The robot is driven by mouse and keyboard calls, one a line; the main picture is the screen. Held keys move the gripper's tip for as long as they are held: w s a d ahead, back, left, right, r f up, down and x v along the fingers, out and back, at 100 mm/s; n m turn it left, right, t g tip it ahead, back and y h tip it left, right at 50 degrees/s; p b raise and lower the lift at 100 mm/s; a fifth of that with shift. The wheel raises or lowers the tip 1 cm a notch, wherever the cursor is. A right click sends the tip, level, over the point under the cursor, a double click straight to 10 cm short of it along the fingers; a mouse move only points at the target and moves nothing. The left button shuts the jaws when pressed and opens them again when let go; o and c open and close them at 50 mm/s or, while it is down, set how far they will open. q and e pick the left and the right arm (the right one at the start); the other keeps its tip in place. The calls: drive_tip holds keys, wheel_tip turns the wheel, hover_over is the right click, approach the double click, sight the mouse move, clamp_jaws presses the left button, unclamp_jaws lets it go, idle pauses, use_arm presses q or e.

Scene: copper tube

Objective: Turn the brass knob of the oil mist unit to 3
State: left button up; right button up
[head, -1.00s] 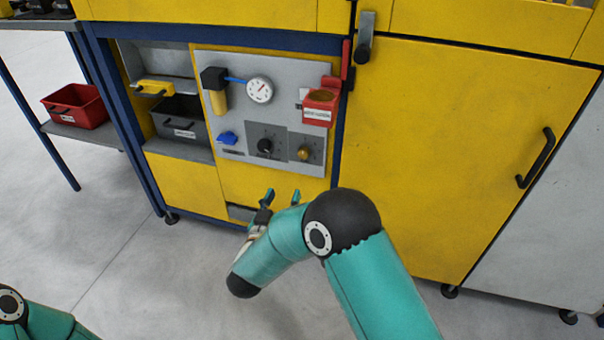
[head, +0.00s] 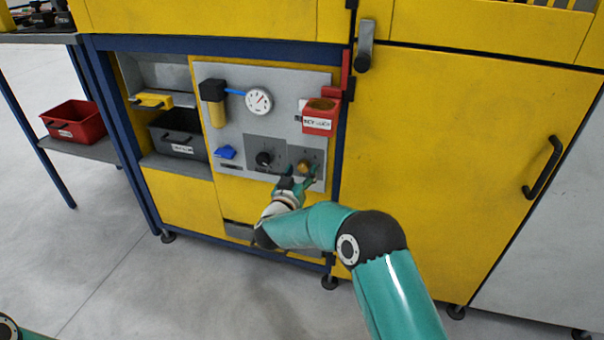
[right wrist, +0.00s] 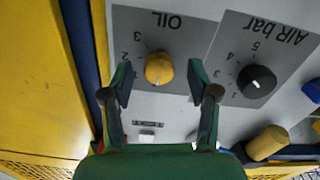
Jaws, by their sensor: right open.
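The brass knob (head: 303,167) sits on a grey plate low on the panel, right of a black knob (head: 264,159). In the right wrist view the brass knob (right wrist: 159,69) is under the upside-down word OIL, with 2 and 3 legible beside it. I cannot tell which number it points to. My right gripper (head: 300,177) is open just in front of it. In the wrist view its fingertips (right wrist: 160,82) stand one on each side of the knob, with gaps and no visible contact. My left gripper is out of view.
The black AIR bar knob (right wrist: 256,82) is close beside one finger. Above are a white gauge (head: 258,101) and a red holder (head: 320,115) jutting from the panel. A blue valve handle (head: 226,152) is at left. The floor in front is clear.

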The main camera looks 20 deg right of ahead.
drive_tip(key=shift+w+d, duration=0.4)
drive_tip(key=shift+w, duration=0.15)
clamp_jaws()
